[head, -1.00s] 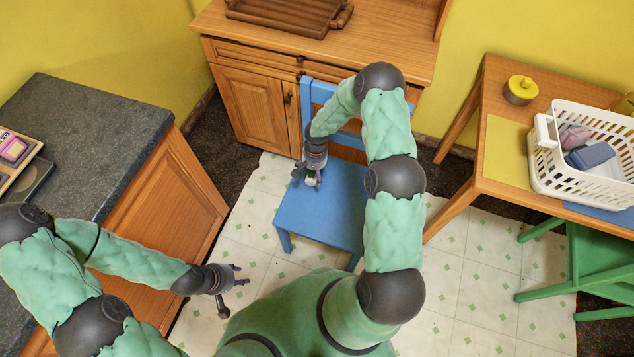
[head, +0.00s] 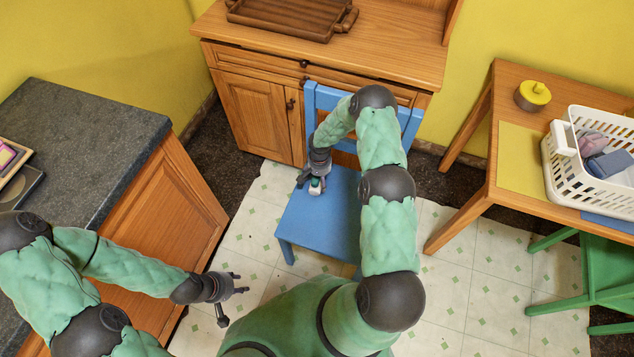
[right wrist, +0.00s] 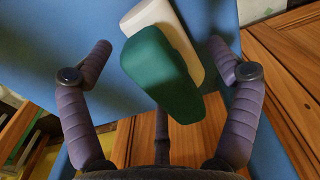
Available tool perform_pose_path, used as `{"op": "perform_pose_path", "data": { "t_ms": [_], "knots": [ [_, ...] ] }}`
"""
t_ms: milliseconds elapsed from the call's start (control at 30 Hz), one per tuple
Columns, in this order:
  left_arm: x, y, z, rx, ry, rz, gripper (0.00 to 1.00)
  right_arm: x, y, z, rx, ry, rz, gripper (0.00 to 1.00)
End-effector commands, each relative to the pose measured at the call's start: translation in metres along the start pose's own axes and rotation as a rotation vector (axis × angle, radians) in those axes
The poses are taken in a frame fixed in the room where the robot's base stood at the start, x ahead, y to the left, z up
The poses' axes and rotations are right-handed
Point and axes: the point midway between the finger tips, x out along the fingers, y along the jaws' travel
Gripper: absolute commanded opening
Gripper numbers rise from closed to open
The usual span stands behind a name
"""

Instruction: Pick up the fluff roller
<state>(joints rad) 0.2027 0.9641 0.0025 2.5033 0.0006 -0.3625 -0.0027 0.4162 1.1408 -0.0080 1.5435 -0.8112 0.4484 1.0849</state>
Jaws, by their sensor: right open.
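The fluff roller (head: 316,185) lies on the seat of the blue chair (head: 310,223), small and partly covered by my right gripper in the head view. In the right wrist view the fluff roller (right wrist: 162,75) shows a dark green part near the camera and a cream-white part beyond it. My right gripper (head: 312,183) is open over it. In the wrist view the right gripper (right wrist: 160,48) has one finger on each side of the roller, with a wider gap on the left. My left gripper (head: 232,299) is open and empty, low beside the wooden cabinet.
The chair back (head: 340,100) rises behind my right gripper, before a wooden sideboard (head: 250,105) with a brown tray (head: 295,15). A grey-topped counter (head: 85,140) is at left. A table (head: 475,185) with a white basket (head: 590,185) is at right. The front of the seat is clear.

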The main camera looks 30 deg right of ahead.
Motion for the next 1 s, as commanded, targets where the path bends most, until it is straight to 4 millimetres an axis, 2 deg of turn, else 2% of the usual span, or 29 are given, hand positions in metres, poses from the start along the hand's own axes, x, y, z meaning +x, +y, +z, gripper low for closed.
{"op": "perform_pose_path", "data": {
  "t_ms": [100,367,467,600,1000],
  "knots": [
    [0.0048,-0.0017,-0.0003,0.000,0.000,0.000,0.40,0.0114,-0.0005,-0.0003,-0.001,0.001,-0.001,0.90],
    [0.0043,-0.0015,-0.0004,0.000,0.001,0.000,0.40,0.0122,-0.0006,-0.0004,0.000,0.002,-0.001,0.90],
    [0.0043,-0.0015,-0.0004,0.000,0.001,0.000,0.40,0.0122,-0.0006,-0.0003,0.000,0.002,-0.001,0.67],
    [0.0043,-0.0016,-0.0004,0.000,0.001,0.000,0.40,0.0123,-0.0006,-0.0001,0.000,0.001,-0.001,0.27],
    [0.0039,-0.0014,-0.0003,0.000,0.000,0.000,0.40,0.0114,-0.0005,0.0003,0.000,0.001,-0.001,0.26]
  ]
}}
